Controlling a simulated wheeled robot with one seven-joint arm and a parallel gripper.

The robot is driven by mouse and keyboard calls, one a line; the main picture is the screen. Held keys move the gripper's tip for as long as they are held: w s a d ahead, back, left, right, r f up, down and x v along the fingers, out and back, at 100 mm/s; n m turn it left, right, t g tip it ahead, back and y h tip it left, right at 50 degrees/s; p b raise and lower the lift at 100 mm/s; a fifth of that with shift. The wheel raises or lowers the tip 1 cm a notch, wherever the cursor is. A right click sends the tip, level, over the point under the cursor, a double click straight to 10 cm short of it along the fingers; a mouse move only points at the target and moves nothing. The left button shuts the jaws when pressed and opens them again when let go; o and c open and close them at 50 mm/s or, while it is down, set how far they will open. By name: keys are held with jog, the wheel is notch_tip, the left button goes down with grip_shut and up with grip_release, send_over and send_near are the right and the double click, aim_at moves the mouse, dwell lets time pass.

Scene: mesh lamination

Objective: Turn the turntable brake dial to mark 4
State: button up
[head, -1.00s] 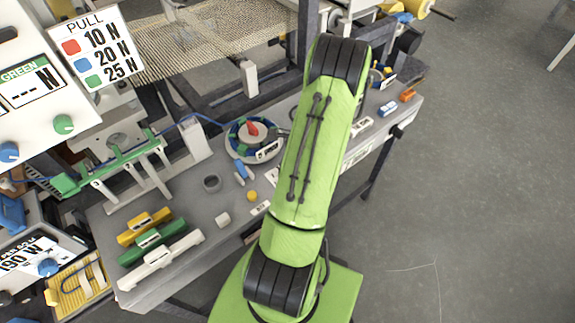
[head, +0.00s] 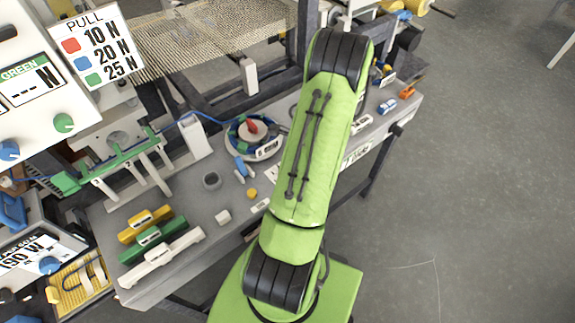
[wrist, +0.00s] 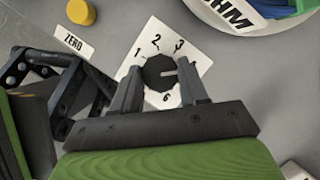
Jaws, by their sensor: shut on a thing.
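The brake dial is a black faceted knob (wrist: 158,73) on a white square plate (wrist: 198,57) in the wrist view. The plate shows marks 1, 2, 3 and 6; the right finger covers the stretch between 3 and 6. A pale line on the knob points right, toward that covered stretch. My gripper (wrist: 160,76) is shut on the knob, one finger on each side. In the head view my arm hides the dial and the gripper. The turntable (head: 273,155) is a round base with blue and green parts and a red piece on top, left of my arm.
A yellow cylinder (wrist: 81,12) and a ZERO label (wrist: 73,43) lie left of the dial. The turntable's white rim (wrist: 231,27) is close at upper right. Yellow, green and white bars (head: 160,257) lie at the bench's front left. Open floor is at right.

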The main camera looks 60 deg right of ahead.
jog(key=o, duration=1)
jog(key=shift+o, duration=0.2)
jog(key=p+v, duration=0.2)
jog(key=v, duration=1.3)
jog(key=shift+r, duration=0.4)
